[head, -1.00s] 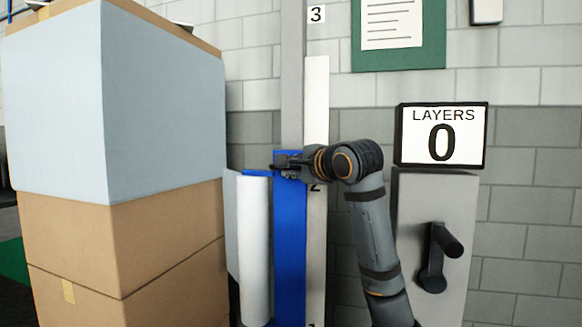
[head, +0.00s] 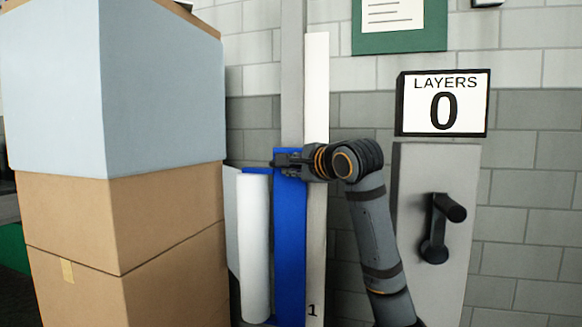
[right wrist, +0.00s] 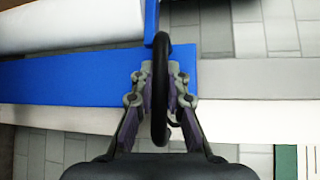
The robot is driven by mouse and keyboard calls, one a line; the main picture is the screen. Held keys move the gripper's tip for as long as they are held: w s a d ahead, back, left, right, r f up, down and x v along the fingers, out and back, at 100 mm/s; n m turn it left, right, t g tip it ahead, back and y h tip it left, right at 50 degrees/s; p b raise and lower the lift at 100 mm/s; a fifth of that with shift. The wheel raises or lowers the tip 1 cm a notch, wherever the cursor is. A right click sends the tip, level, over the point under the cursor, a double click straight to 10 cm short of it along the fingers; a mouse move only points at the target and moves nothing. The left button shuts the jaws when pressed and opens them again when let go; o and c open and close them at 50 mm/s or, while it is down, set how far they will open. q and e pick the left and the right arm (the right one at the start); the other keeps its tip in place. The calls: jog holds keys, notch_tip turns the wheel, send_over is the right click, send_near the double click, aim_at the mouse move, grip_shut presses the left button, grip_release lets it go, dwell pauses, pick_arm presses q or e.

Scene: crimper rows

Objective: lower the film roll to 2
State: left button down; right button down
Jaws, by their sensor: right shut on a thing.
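The film roll (head: 256,250) is a white upright cylinder beside a tall blue carriage (head: 290,240) in the head view. Its end shows at the top left of the right wrist view (right wrist: 70,22). My right gripper (head: 281,160) is at the carriage's top, shut on a black ring handle (right wrist: 160,90), with a finger on each side. A pale scale strip (head: 316,95) runs upright behind my arm. Its mark 1 (head: 312,310) shows near the bottom; the mark 2 is hidden, apparently behind my gripper. My left gripper is out of view.
On the right, a grey post (head: 445,280) carries a dark crank (head: 440,225) and a sign reading LAYERS 0 (head: 443,105). A brick wall is behind.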

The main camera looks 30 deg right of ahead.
jog(key=c, duration=1.3)
grip_release()
jog(key=shift+c, duration=0.2)
jog(key=s+r, duration=0.1)
jog(key=s, duration=0.6)
jog(key=shift+s+a, duration=0.2)
jog(key=shift+a, duration=0.1)
